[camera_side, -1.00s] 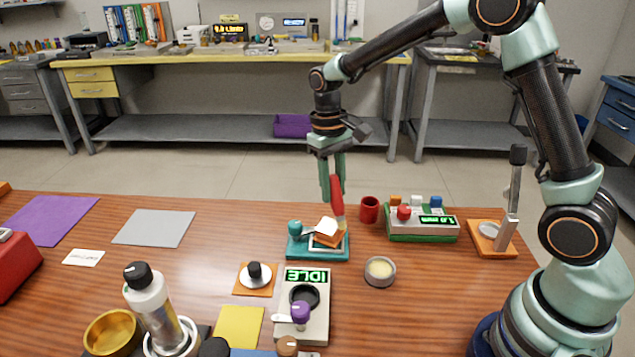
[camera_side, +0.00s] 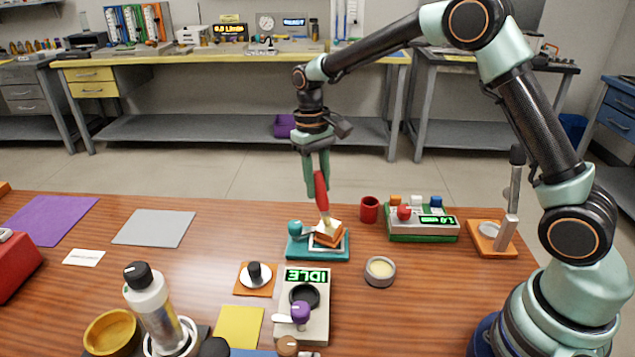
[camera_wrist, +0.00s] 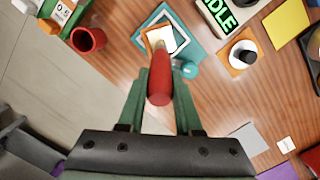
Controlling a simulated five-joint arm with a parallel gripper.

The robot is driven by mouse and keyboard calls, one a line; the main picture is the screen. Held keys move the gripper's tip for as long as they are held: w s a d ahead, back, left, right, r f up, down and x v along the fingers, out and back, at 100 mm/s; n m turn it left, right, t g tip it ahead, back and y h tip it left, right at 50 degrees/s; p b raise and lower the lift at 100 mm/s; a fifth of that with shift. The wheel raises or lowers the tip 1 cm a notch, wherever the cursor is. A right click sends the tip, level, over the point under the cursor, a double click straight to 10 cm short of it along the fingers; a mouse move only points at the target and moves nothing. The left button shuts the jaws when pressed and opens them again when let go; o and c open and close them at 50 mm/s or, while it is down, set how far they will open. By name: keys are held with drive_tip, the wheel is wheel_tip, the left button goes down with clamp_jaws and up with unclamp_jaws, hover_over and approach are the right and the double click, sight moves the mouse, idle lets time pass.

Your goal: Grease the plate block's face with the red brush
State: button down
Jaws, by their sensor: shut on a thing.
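My gripper (camera_side: 319,178) is shut on the red brush (camera_side: 321,192), which points down with a slight tilt. In the wrist view the brush handle (camera_wrist: 159,78) lies between the two green fingers. The brush's pale tip is at the plate block (camera_side: 327,238), an orange-brown block with a whitish top. The block sits tilted on the teal fixture (camera_side: 304,256), inside its white square outline. In the wrist view the block (camera_wrist: 152,36) is partly hidden by the brush. I cannot tell whether the bristles press on the face or hover just over it.
A teal knob (camera_side: 295,227) stands at the fixture's left. A red cup (camera_side: 369,209) and a green-based device (camera_side: 422,232) are to the right. A round tin with pale yellow contents (camera_side: 380,270) and the IDLE device (camera_side: 316,322) are in front.

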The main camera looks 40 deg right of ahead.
drive_tip(key=shift+s+d, duration=0.3)
drive_tip(key=shift+s, duration=0.65)
drive_tip(key=shift+s+d, duration=0.3)
drive_tip(key=shift+s, duration=0.6)
drive_tip(key=shift+w+a+r, duration=0.35)
drive_tip(key=shift+w+a, duration=0.05)
drive_tip(key=shift+w, duration=0.2)
drive_tip(key=shift+w+a+r, duration=0.3)
drive_tip(key=shift+w+a, duration=0.05)
drive_tip(key=shift+w, duration=0.25)
drive_tip(key=shift+w+a, duration=0.25)
drive_tip(key=shift+w, duration=0.6)
drive_tip(key=shift+s+d+f, duration=0.15)
drive_tip(key=shift+s+d, duration=0.1)
drive_tip(key=shift+s, duration=0.45)
drive_tip(key=shift+s+d+f, duration=0.15)
drive_tip(key=shift+s+d, duration=0.05)
drive_tip(key=shift+s, duration=0.55)
drive_tip(key=shift+s+d+f, duration=0.15)
drive_tip(key=shift+s+d, duration=0.1)
drive_tip(key=shift+s, duration=0.45)
drive_tip(key=shift+w+r, duration=0.15)
drive_tip(key=shift+r, duration=0.45)
wheel_tip(320, 180, up, 6)
drive_tip(key=shift+r, duration=0.2)
